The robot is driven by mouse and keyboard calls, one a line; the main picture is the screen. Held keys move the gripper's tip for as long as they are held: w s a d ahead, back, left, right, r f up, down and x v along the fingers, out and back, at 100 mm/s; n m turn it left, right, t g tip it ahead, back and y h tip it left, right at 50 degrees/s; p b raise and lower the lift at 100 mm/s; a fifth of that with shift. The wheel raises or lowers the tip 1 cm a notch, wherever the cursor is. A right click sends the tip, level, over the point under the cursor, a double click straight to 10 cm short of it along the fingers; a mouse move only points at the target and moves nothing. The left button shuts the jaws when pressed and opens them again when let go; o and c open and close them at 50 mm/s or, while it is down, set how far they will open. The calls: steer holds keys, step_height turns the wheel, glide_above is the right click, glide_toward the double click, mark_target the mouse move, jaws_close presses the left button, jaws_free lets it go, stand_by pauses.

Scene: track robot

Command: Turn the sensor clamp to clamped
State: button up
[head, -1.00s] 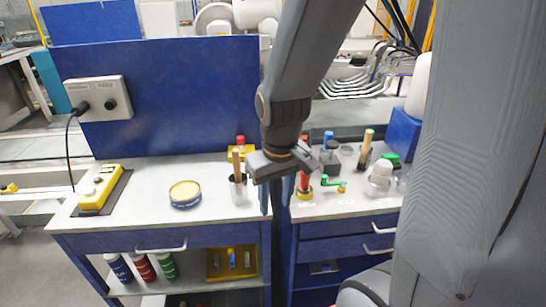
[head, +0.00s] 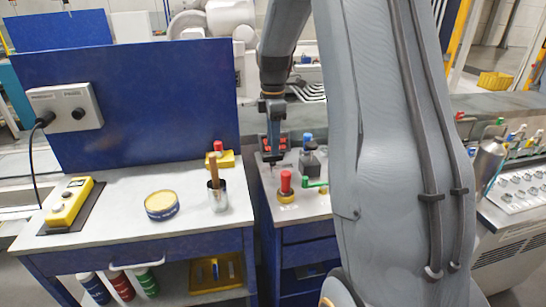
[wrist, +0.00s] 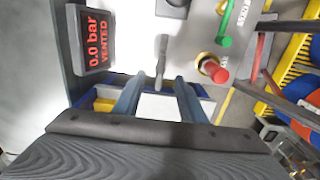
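A grey lever (wrist: 162,55), which may be the sensor clamp, shows in the wrist view just ahead of my gripper. Its near end lies between my two fingertips in the picture. I cannot tell its height against them or its set position. My gripper (wrist: 160,82) is open, with a clear gap between the fingers and nothing held. In the head view my gripper (head: 272,158) points down over the far left part of the right-hand bench. A dark display (wrist: 95,40) reads "0.0 bar VENTED" in red, left of the lever.
A red knob on a yellow base (wrist: 215,70) and a green handle (wrist: 226,25) stand right of the lever. A dark block with a blue top (head: 309,160) is close to my gripper. A cup with a brown handle (head: 217,194) and a yellow-topped tin (head: 161,205) stand on the left bench.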

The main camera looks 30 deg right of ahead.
mark_target(278, 166)
step_height(278, 166, down, 6)
steer(key=shift+r+p, duration=0.15)
steer(key=shift+p, duration=0.45)
steer(key=shift+c, duration=0.5)
jaws_close()
